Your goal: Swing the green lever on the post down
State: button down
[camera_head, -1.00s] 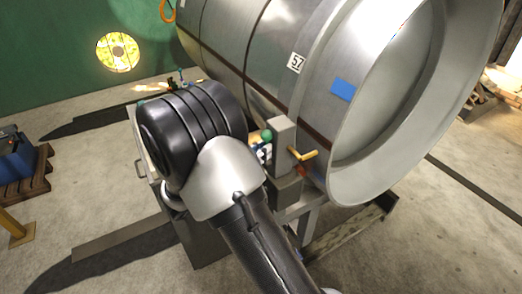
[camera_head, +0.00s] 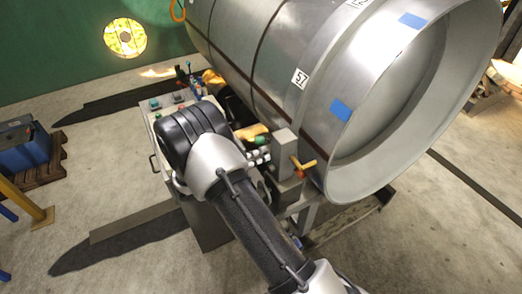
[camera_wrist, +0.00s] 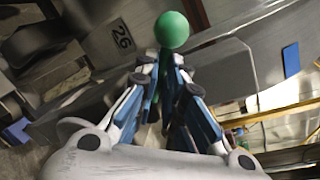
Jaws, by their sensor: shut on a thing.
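The green lever's round knob (camera_wrist: 172,31) stands just beyond my fingertips in the wrist view. My gripper (camera_wrist: 168,66) is shut on the lever's stem just below the knob. The fingers hide most of the stem. In the head view the green knob (camera_head: 262,139) shows small, left of the grey post (camera_head: 285,151). My gripper (camera_head: 258,155) is just below it, partly hidden by my own arm. The lever's exact angle is hard to tell.
A yellow handle (camera_head: 304,167) sticks out to the right of the post. A large metal drum (camera_head: 255,50) lies close behind. A control box (camera_head: 172,97) with buttons and small levers stands beside my arm. A blue case (camera_head: 20,148) on a pallet stands far left. Open floor lies left.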

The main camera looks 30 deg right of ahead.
jog(key=shift+w+f+n+p, duration=0.3)
jog(key=shift+f+n+p, duration=0.15)
jog(key=shift+n, duration=0.35)
jog(key=shift+g, duration=0.3)
jog(key=c, duration=2)
grip_release()
jog(key=shift+o, duration=0.2)
jog(key=shift+a, duration=0.15)
jog(key=v, duration=1.1)
jog(key=shift+a+r, duration=0.15)
jog(key=shift+a, duration=0.2)
jog(key=shift+s+r, duration=0.1)
jog(key=shift+s, duration=0.05)
